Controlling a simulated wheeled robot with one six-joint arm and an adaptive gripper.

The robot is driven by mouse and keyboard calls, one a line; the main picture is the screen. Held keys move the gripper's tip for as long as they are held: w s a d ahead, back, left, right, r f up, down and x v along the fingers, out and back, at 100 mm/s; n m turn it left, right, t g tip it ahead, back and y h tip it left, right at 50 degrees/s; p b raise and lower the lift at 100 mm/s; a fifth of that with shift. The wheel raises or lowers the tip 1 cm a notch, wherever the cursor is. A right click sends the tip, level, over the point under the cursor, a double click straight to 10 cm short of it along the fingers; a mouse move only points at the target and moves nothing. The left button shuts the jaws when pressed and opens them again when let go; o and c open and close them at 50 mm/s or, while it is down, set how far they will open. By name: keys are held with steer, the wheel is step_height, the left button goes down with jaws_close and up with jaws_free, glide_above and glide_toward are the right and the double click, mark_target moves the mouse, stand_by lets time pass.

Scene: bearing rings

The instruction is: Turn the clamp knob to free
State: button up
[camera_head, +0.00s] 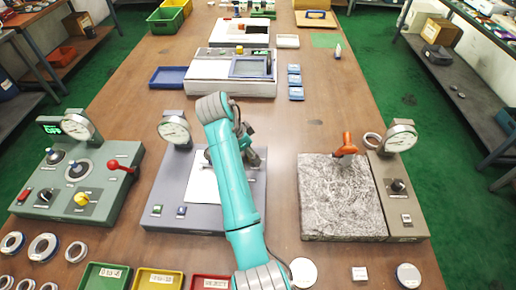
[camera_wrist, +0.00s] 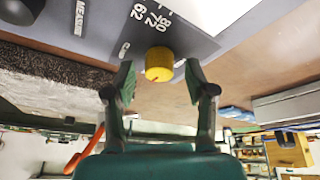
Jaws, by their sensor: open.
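A yellow ribbed knob (camera_wrist: 159,64) shows in the wrist view at the edge of a grey panel (camera_wrist: 115,45) with printed numbers. No clamp label is readable beside it. My gripper (camera_wrist: 158,78) is open, with one finger on each side of the knob in the picture and a visible gap at both sides. Whether the fingertips reach around it or stop short is hard to tell. In the head view my gripper (camera_head: 247,155) is over the middle grey station (camera_head: 160,205), and my arm hides much of that station, the knob included.
A gauge (camera_head: 174,130) stands at the station's back left. The left station (camera_head: 110,190) has several knobs and a red lever (camera_head: 121,168). On the right are a granite block (camera_head: 335,205) with an orange handle (camera_head: 346,147) and another gauge (camera_head: 400,137). Coloured trays (camera_head: 105,277) line the front.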

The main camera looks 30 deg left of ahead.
jaws_close()
steer(key=shift+n, duration=0.4)
steer(key=n+y, duration=0.1)
steer(key=n, duration=0.2)
steer(key=shift+d+n+t+y, duration=0.15)
steer(key=shift+n+t+y, duration=0.15)
steer(key=shift+n+y, duration=0.1)
steer(key=n, duration=0.2)
steer(key=n+y, duration=0.1)
steer(key=n, duration=0.1)
steer(key=shift+n+y, duration=0.3)
steer(key=n, duration=0.2)
steer(key=n+g+y, duration=0.1)
steer(key=n, duration=0.1)
steer(key=shift+d+y, duration=0.1)
steer(key=shift+y, duration=0.2)
steer(key=n+g+y, duration=0.1)
steer(key=n, duration=0.3)
steer(key=shift+n, duration=0.5)
